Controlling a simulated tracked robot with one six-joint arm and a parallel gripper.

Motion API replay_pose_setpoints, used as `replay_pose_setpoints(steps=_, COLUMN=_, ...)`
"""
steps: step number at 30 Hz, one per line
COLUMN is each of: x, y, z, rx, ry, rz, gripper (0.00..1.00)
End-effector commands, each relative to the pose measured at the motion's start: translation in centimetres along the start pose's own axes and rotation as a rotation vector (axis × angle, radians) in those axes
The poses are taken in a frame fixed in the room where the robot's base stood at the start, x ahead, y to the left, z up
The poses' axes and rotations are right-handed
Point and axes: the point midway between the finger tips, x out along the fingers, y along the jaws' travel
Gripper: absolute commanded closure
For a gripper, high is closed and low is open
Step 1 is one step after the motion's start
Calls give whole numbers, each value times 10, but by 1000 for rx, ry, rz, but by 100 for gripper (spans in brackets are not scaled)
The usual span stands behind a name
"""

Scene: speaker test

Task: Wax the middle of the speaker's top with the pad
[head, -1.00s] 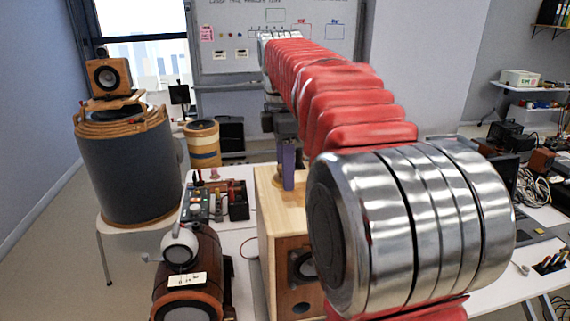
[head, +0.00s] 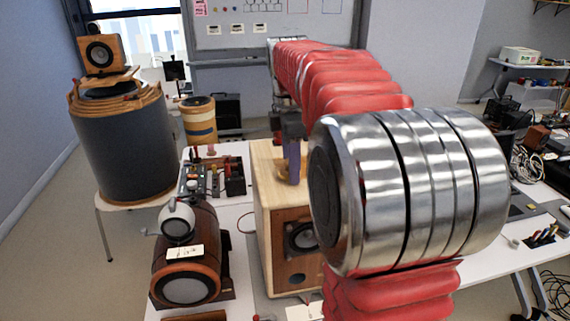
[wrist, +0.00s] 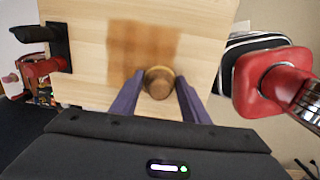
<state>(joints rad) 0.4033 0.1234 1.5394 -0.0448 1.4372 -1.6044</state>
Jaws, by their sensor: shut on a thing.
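The speaker (head: 279,228) is a pale wooden box with a darker front that holds a round driver. Its light wood top (wrist: 215,40) fills much of the wrist view, with a darker brown square patch (wrist: 145,40) on it. The pad (wrist: 158,82) shows as a round brown wooden knob, overlapping the lower edge of the patch; its underside is hidden. My gripper (wrist: 158,90) has purple fingers on both sides of the knob and is shut on it. In the head view my gripper (head: 294,180) is low over the speaker's top, partly behind my arm.
A brown barrel-shaped speaker (head: 187,245) stands left of the wooden one. A large grey drum speaker (head: 125,145) stands farther back left. A tool holder (head: 234,180) lies on the white table (head: 228,225). Black and red fittings (wrist: 50,68) sit at the top's left edge.

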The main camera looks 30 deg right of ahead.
Motion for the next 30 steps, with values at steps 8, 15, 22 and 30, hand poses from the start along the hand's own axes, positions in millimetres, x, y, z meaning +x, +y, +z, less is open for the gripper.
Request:
replay_pose_setpoints(steps=8, x=1, y=2, z=11, rx=5, ry=0, rz=-1, gripper=94)
replay_pose_setpoints(steps=15, x=0, y=-2, z=-4, rx=3, ry=0, rz=-1, gripper=94)
replay_pose_setpoints(steps=22, x=-1, y=-7, z=-22, rx=3, ry=0, rz=-1, gripper=94)
replay_pose_setpoints(steps=30, x=-28, y=-6, z=-23, rx=3, ry=0, rz=1, gripper=94)
